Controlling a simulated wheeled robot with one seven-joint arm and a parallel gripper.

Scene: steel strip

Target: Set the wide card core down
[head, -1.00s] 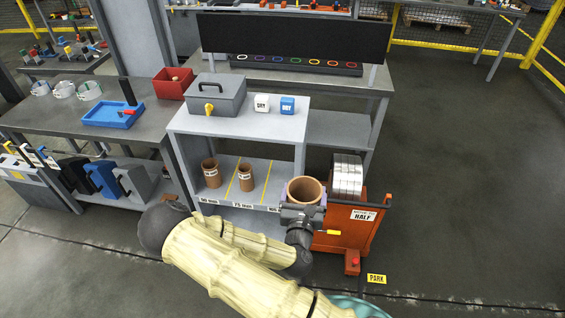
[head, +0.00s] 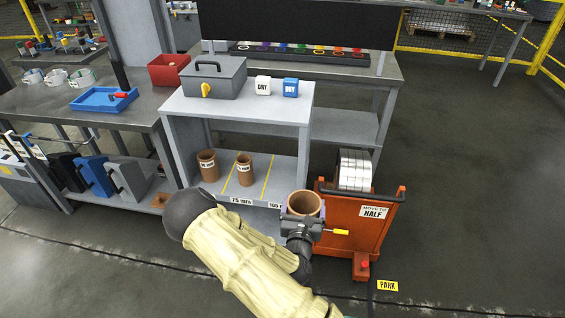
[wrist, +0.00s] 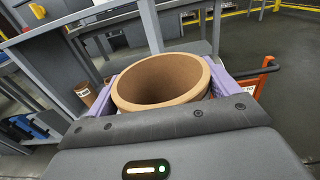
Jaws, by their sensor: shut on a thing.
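The wide card core (head: 305,203) is a brown open tube, held upright in my gripper (head: 302,214) in front of the right end of the low shelf. In the wrist view the core (wrist: 160,82) sits between the two purple fingers of my gripper (wrist: 163,90), which are shut on it. Two narrower card cores, one at the left (head: 208,165) and one to its right (head: 244,168), stand on the lower shelf (head: 284,172) of the grey stand. Yellow lines divide this shelf into bays. Labels on its front edge read 75 mm and 105; my arm hides the rest.
An orange cart (head: 354,228) with a steel coil (head: 355,170) stands right of the core, close to it. The right bay of the lower shelf looks clear.

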